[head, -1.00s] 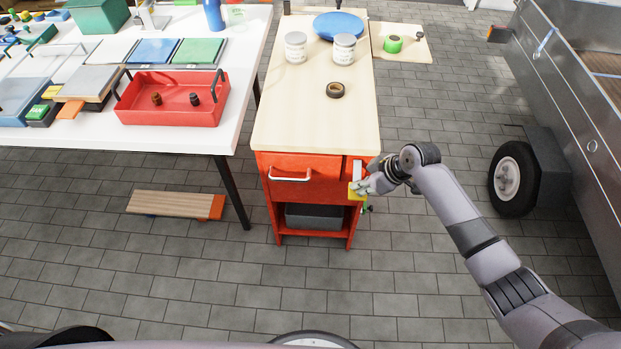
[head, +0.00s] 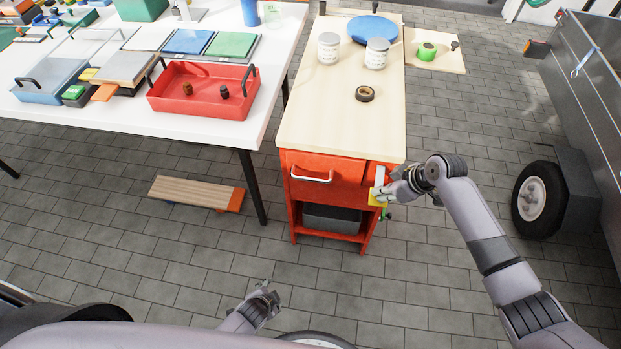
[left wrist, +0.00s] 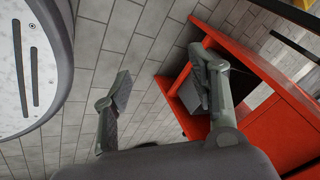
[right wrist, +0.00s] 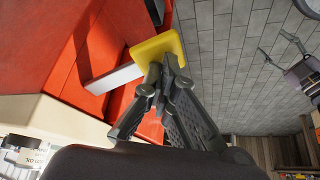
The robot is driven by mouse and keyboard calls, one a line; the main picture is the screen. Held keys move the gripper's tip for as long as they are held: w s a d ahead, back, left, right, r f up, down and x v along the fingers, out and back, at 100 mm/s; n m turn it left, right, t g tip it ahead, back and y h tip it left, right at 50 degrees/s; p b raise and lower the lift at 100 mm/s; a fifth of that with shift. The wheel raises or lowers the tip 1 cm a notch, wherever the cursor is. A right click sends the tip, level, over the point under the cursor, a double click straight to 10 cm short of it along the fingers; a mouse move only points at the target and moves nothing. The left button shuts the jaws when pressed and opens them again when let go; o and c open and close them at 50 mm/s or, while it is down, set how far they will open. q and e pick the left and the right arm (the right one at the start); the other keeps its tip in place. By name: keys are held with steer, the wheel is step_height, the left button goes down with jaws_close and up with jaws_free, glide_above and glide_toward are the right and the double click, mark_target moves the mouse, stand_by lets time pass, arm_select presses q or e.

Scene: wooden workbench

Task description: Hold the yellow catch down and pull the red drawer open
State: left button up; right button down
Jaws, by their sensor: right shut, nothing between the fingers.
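The red drawer (head: 330,190) with a pale bar handle (head: 312,179) is in the front of the red cabinet, under its wooden top. It looks shut. The yellow catch (head: 376,199), on a pale lever, is at the front's right side. It also shows in the right wrist view (right wrist: 150,50). My right gripper (head: 386,193) is shut and empty, its fingertips (right wrist: 163,68) at the yellow catch and apparently touching it. My left gripper (head: 266,292) is open and empty, low in front of the cabinet and well short of the handle. The left wrist view shows its spread fingers (left wrist: 160,66).
A grey bin (head: 332,218) sits on the cabinet's lower shelf. A white table (head: 130,115) with a red tray (head: 200,108) stands to the left. A plank (head: 195,192) lies beneath it. A trailer wheel (head: 538,200) is at the right. The floor before the cabinet is clear.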

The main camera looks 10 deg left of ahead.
arm_select(q)
steer(key=w+d+r+m+t, duration=0.1)
steer(key=w+r, duration=0.3)
steer(key=w+d+r+m+t, duration=0.1)
steer(key=w+d+r+m, duration=0.1)
steer(key=w+r, duration=0.2)
steer(key=w+d+r+m+t, duration=0.1)
steer(key=w+r, duration=0.3)
steer(key=shift+w+d, duration=0.15)
steer(key=shift+w, duration=0.05)
steer(key=shift+c, duration=1.2)
steer(key=m+t, duration=0.4)
glide_toward(310, 179)
steer(key=w+f, duration=0.1)
steer(key=shift+x, duration=4.55)
jaws_close()
steer(key=shift+s, duration=0.1)
